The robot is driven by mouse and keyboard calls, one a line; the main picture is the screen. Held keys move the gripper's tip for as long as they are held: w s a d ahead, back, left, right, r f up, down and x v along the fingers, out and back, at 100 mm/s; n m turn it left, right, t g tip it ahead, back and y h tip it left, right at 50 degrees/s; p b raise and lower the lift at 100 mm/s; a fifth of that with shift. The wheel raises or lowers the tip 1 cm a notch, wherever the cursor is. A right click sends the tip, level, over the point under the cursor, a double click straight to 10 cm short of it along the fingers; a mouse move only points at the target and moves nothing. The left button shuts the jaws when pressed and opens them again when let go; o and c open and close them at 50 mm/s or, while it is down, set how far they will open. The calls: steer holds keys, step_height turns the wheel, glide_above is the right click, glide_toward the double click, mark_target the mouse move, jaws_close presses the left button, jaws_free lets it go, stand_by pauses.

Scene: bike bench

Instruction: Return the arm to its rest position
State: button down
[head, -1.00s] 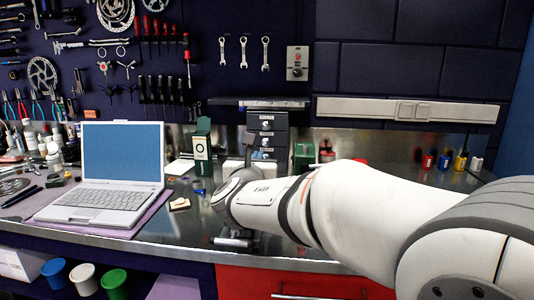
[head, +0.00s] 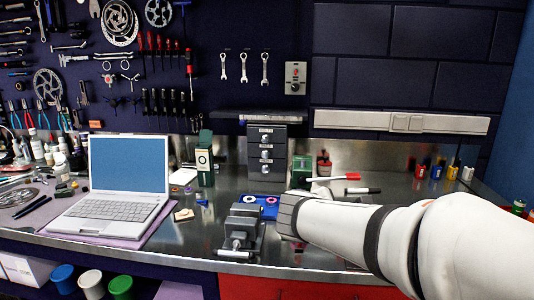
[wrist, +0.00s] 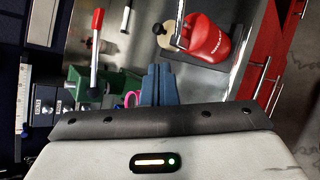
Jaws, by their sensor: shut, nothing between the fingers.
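My arm reaches in from the right of the head view, with its wrist end (head: 290,215) over the bench just right of the grey vise (head: 240,232). A pink ring (wrist: 132,98) shows close beside the fingers in that picture.
A blue tray (head: 268,211) with rings lies behind the vise. A laptop (head: 110,209) is left, a drawer unit (head: 267,158) behind.

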steer(key=s+f+m+g+y+p, duration=0.2)
steer(key=s+m+g+y+p, duration=0.1)
steer(key=s+m, duration=0.6)
steer(key=s+f+m+g+y+p, duration=0.1)
steer(key=s+m+g+y+p, duration=0.3)
steer(key=s+m, duration=0.5)
steer(key=shift+s+a+f+m, duration=0.25)
steer(key=shift+s+f+m, duration=0.1)
steer(key=shift+s, duration=0.45)
steer(key=shift+d, duration=0.1)
